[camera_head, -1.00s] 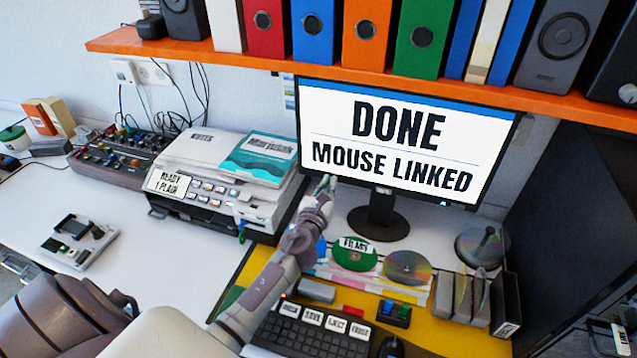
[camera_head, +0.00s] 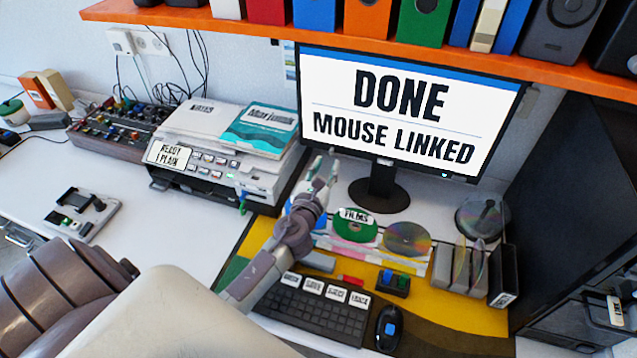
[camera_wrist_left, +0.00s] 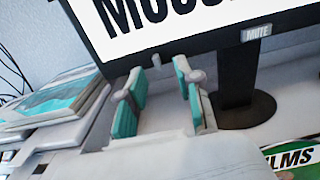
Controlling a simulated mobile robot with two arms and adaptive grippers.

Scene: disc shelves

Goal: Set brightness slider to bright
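The monitor (camera_head: 508,135) stands on a black stand (camera_head: 379,205) and its screen reads "DONE / MOUSE LINKED". I cannot make out a slider labelled for brightness in either view. In the left wrist view a small grey "MUTE" label (camera_wrist_left: 257,32) sits on the monitor's lower edge. My left gripper (camera_head: 324,168) is just below the monitor's lower left edge, left of the stand. In the left wrist view its two teal-padded fingers (camera_wrist_left: 160,88) are apart with nothing between them. My right gripper is not in view.
A printer (camera_head: 215,178) with booklets on top and a mixer box (camera_head: 115,128) stand left. Below are discs (camera_head: 406,238), a disc rack (camera_head: 458,270), a keyboard (camera_head: 315,310) and a mouse (camera_head: 388,328). An orange shelf (camera_head: 330,37) runs above.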

